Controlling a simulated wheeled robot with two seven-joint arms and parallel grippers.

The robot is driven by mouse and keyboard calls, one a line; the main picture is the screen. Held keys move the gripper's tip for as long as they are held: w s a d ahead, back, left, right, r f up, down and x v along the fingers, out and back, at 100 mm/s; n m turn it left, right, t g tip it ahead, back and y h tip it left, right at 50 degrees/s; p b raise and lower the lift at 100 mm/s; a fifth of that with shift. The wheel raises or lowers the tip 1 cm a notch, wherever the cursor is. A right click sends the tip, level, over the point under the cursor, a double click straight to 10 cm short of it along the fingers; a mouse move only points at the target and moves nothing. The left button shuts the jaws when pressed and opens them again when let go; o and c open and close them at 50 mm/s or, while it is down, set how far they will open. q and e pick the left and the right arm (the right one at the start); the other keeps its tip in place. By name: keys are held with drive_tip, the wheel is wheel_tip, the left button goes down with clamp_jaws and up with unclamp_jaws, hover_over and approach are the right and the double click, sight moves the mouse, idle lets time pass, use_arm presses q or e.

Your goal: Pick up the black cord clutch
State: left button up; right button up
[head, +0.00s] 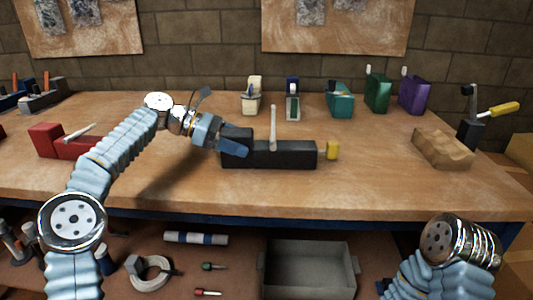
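The black cord clutch (285,155) lies on the workbench as a long dark block with a taller left end. The other finger points up behind. My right arm shows at the lower right, but its gripper is out of view.
A red block with a pale lever (62,142) lies on the left of the workbench (350,195). Several small coloured devices stand along the back. A wooden block (442,149) is at right. A grey bin (308,275) sits below. The bench front is clear.

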use_arm(q)
drive_tip(key=c, duration=1.1)
drive_tip(key=shift+r, duration=0.25)
drive_tip(key=shift+c, duration=0.2)
wheel_tip(320, 180, up, 2)
drive_tip(key=shift+r+p, duration=0.15)
drive_tip(key=shift+p, duration=0.5)
drive_tip(key=s+d+r+b, duration=0.2)
drive_tip(key=s+r+b, duration=0.1)
drive_tip(key=s+r, duration=0.7)
drive_tip(key=s, duration=0.3)
drive_tip(key=shift+s+d+r, duration=0.15)
drive_tip(key=shift+s+d, duration=0.1)
drive_tip(key=shift+s, duration=0.1)
